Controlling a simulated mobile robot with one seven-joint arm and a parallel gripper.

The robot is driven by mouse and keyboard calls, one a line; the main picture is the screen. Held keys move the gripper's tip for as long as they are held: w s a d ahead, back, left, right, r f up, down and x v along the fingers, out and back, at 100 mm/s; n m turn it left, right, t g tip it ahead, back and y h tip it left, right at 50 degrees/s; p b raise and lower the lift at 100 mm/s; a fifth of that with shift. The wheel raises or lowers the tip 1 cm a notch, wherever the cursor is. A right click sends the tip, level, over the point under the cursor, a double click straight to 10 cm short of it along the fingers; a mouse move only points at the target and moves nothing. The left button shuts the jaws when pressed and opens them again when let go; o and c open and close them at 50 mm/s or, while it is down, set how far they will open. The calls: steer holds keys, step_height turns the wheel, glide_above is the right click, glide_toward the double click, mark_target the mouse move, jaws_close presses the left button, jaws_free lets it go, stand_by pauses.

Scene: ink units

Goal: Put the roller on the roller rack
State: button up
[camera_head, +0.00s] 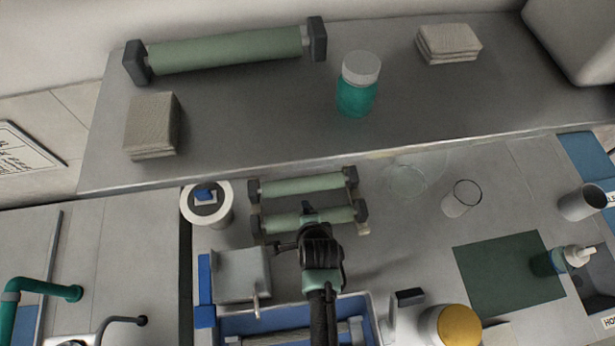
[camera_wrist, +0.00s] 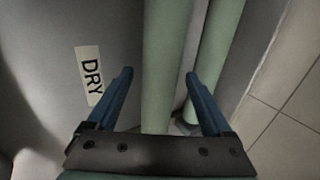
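Two green rollers lie parallel on the counter, a rear one (camera_head: 303,185) and a front one (camera_head: 285,220), with dark end blocks (camera_head: 350,178). These blocks look like part of a rack, but I cannot tell which roller is loose. My gripper (camera_head: 307,210) is over the front roller and hides part of it. In the wrist view, my gripper (camera_wrist: 160,75) is open, with its blue fingers apart. One green roller (camera_wrist: 165,60) runs between the fingers, with a gap on the left side. The other roller (camera_wrist: 218,45) passes by the right finger. I see no clear grip.
Another green roller (camera_head: 225,50) sits between dark blocks on the raised shelf (camera_head: 260,120). A teal jar (camera_head: 356,98) stands there. A blue tray (camera_head: 265,322) lies below my gripper, and a clear glass (camera_head: 461,198) is to the right. A DRY label (camera_wrist: 90,75) shows beside the rollers.

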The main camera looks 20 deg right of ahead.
steer(key=v, duration=1.2)
steer(key=shift+r, duration=0.15)
stand_by(0.6)
